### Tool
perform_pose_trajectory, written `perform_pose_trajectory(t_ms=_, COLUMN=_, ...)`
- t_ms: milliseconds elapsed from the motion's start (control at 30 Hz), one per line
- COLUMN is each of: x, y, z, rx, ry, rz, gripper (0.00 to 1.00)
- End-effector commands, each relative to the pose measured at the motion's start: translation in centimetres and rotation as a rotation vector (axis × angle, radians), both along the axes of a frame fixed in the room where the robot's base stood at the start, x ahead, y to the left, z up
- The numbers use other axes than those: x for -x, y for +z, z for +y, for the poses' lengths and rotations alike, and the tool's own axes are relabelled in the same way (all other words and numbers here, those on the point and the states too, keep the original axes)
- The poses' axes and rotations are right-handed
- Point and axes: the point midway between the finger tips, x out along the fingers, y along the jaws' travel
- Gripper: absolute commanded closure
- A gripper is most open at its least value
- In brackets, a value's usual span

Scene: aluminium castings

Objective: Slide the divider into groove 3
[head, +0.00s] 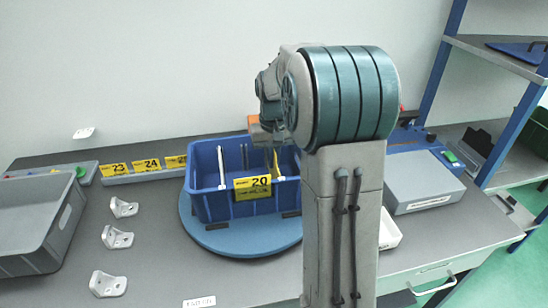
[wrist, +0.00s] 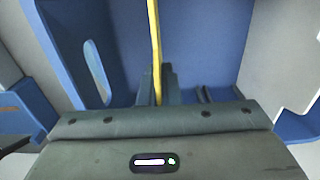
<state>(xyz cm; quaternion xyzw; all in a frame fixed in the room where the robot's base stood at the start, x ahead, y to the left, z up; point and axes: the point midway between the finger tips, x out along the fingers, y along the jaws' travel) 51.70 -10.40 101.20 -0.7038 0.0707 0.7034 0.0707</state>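The blue crate (head: 215,205) with a yellow label reading 20 stands on a round blue turntable (head: 220,238). My gripper (wrist: 157,88) reaches down into the crate; in the head view my arm partly hides it. A thin yellow divider (wrist: 155,35) stands edge-on between the two dark fingers, which are closed on it. The divider (head: 287,160) also shows inside the crate's right part in the head view. Dark ribs (wrist: 205,95) show to the right of the fingers. Groove numbers are not readable, and I cannot tell whether the divider's lower edge is in a groove.
A white upright strip (head: 221,164) stands in the crate's left part. A grey bin (head: 35,225) and several white brackets (head: 118,238) lie on the left of the grey table. A grey box (head: 424,182) stands on the right. My arm hides the table's middle right.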

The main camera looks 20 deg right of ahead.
Motion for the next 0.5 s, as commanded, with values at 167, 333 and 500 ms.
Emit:
perform_pose_trajectory(t_ms=167, x=0.0, y=-0.55, z=0.01, rx=0.0, ry=0.0, rz=0.0, gripper=1.0)
perform_pose_trajectory(t_ms=333, x=-0.01, y=-0.64, z=0.0, rx=0.0, ry=0.0, rz=-0.001, gripper=0.77)
perform_pose_trajectory(t_ms=500, x=-0.01, y=-0.63, z=0.0, rx=0.0, ry=0.0, rz=-0.001, gripper=0.71)
